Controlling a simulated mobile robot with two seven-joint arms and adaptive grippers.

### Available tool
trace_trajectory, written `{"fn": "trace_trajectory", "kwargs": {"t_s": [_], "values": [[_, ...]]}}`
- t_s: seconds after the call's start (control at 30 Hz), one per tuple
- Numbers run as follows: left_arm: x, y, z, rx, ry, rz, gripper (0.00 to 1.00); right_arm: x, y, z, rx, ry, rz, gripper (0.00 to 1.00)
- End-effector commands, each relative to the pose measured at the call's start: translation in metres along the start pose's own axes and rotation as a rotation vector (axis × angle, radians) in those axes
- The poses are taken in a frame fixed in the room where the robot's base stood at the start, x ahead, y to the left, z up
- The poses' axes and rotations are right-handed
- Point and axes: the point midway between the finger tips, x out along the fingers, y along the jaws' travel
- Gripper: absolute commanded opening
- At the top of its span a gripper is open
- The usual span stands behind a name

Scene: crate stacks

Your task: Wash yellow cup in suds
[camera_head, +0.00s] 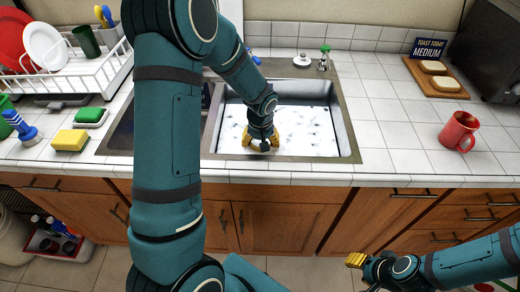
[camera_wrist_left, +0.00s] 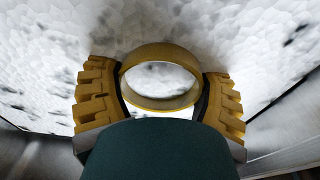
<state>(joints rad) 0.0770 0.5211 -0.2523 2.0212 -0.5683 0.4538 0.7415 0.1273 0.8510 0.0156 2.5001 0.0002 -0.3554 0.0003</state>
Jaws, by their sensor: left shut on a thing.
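The yellow cup (camera_wrist_left: 160,103) is between the two yellow fingers of my left gripper (camera_wrist_left: 160,98) in the left wrist view, its round rim facing the camera. White suds with dark specks show through and around it. In the head view my left gripper (camera_head: 262,142) reaches down into the sink, low over the suds (camera_head: 308,125), and mostly hides the cup. I cannot tell how deep the cup sits in the suds. My right gripper (camera_head: 355,261) is low at the right, in front of the cabinets and away from the counter; its fingertips are too small to read.
The sink's front rim (camera_head: 285,160) and walls border the suds closely. A red mug (camera_head: 459,131) and toast board (camera_head: 435,78) stand at right. Sponges (camera_head: 71,140), a scrub brush (camera_head: 20,127) and a dish rack (camera_head: 90,75) are at left. The counter right of the sink is mostly clear.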

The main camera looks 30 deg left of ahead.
Motion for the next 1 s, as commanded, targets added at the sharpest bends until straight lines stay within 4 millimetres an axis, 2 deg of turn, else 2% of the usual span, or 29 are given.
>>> {"fn": "trace_trajectory", "kwargs": {"t_s": [0.4,1.0], "values": [[0.000,0.002,0.000,-0.001,0.001,0.000,0.27,0.001,0.000,0.000,0.000,0.000,0.000,0.45],[0.000,-0.007,0.000,-0.001,0.000,0.000,0.27,0.002,0.001,0.000,0.000,0.000,0.000,0.45]]}}
